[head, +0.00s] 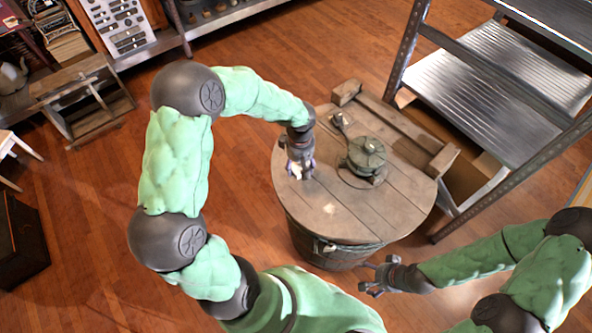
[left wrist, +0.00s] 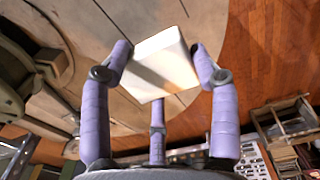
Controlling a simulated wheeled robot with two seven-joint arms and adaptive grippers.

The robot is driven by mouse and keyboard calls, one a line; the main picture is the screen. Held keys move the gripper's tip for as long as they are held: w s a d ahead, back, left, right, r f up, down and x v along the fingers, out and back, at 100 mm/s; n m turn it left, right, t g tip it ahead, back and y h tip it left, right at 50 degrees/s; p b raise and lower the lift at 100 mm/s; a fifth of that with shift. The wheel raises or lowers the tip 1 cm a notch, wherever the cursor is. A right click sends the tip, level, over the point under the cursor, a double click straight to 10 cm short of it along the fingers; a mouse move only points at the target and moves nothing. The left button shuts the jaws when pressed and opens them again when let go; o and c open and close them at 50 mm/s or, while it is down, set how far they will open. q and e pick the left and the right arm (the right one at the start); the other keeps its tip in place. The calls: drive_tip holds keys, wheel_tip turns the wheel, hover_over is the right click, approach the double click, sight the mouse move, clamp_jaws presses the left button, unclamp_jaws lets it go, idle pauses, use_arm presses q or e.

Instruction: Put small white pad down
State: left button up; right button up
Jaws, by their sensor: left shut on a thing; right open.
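The small white pad (left wrist: 160,66) is gripped between the purple fingers of my left gripper (left wrist: 160,85) in the left wrist view. In the head view the pad (head: 295,170) shows as a small white patch at my left gripper (head: 299,168). That gripper points down over the left part of the round wooden barrel top (head: 340,215). I cannot tell whether the pad touches the wood. My right gripper (head: 372,279) is open and empty, in front of the barrel at the lower right and apart from it.
A green-grey round metal device (head: 366,154) with a handle stands on the barrel top, right of my left gripper. A wooden plank piece (head: 395,125) lies along the back edge. Metal shelves (head: 490,105) stand at right. The front of the barrel top is mostly clear.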

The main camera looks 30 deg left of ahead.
sight(296, 164)
use_arm(q)
drive_tip(key=f, duration=0.1)
drive_tip(key=w+a+f, duration=0.1)
drive_tip(key=a+f+b, duration=0.1)
drive_tip(key=shift+w+f, duration=0.1)
drive_tip(key=shift+w, duration=0.2)
drive_tip(key=shift+a+f+b, duration=0.1)
drive_tip(key=shift+f+b, duration=0.65)
drive_tip(key=shift+f, duration=0.7)
drive_tip(key=shift+f, duration=0.15)
drive_tip(key=o, duration=1.2)
wheel_tip(296, 164, up, 12)
drive_tip(key=p, duration=0.4)
drive_tip(key=shift+p, duration=0.3)
